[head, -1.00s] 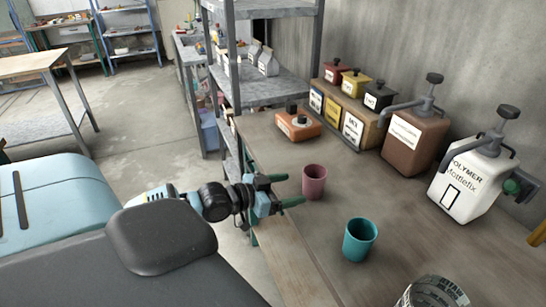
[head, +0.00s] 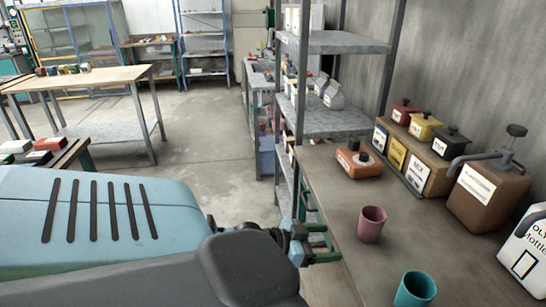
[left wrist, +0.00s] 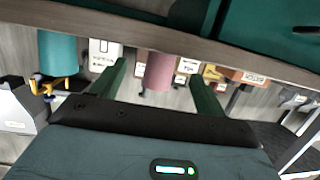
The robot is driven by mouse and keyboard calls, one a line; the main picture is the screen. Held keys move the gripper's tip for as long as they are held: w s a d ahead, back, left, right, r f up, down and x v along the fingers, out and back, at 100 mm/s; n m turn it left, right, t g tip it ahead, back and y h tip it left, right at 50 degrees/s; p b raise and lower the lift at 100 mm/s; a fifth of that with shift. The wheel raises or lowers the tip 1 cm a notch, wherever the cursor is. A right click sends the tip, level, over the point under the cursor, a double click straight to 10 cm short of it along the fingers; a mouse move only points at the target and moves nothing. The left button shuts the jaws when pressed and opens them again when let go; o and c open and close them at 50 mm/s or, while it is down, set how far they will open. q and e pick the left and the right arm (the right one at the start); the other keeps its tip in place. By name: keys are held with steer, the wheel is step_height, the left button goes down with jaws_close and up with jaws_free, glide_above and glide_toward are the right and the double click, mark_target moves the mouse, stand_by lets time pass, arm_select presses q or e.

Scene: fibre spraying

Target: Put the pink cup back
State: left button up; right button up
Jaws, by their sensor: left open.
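The pink cup (head: 371,224) stands upright on the workbench near its left edge. My left gripper (head: 326,243) is open and empty at that edge, just left of the cup and apart from it in the head view. In the left wrist view, which looks upside down, the pink cup (left wrist: 160,70) shows between the two green fingers (left wrist: 160,88), beyond their reach as far as I can tell. The teal cup (head: 415,290) stands nearer on the bench, partly cut off by the frame. My right gripper is not in view.
An orange container (head: 358,162), small red, yellow and black containers, a brown pump container (head: 487,195) and a white one (head: 528,255) stand along the bench. A grey shelf rack (head: 345,43) rises behind. Open floor (head: 205,140) lies to the left.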

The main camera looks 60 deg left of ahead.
arm_select(q)
steer(key=s+d+f+n+g+y, duration=0.1)
steer(key=s+d+f, duration=0.2)
steer(key=s+f, duration=0.35)
steer(key=s+d+f+g, duration=0.2)
steer(key=s+d+f, duration=0.25)
steer(key=f, duration=0.35)
steer(key=s+d+f+g, duration=0.1)
steer(key=s+d+f, duration=0.3)
steer(key=s, duration=0.4)
steer(key=s+d+f+g+y, duration=0.1)
steer(key=s+d+f+g, duration=0.1)
steer(key=s+d+f, duration=0.3)
steer(key=s+d, duration=0.1)
steer(key=s, duration=0.3)
steer(key=shift+d+n+y, duration=0.3)
steer(key=shift+n, duration=0.1)
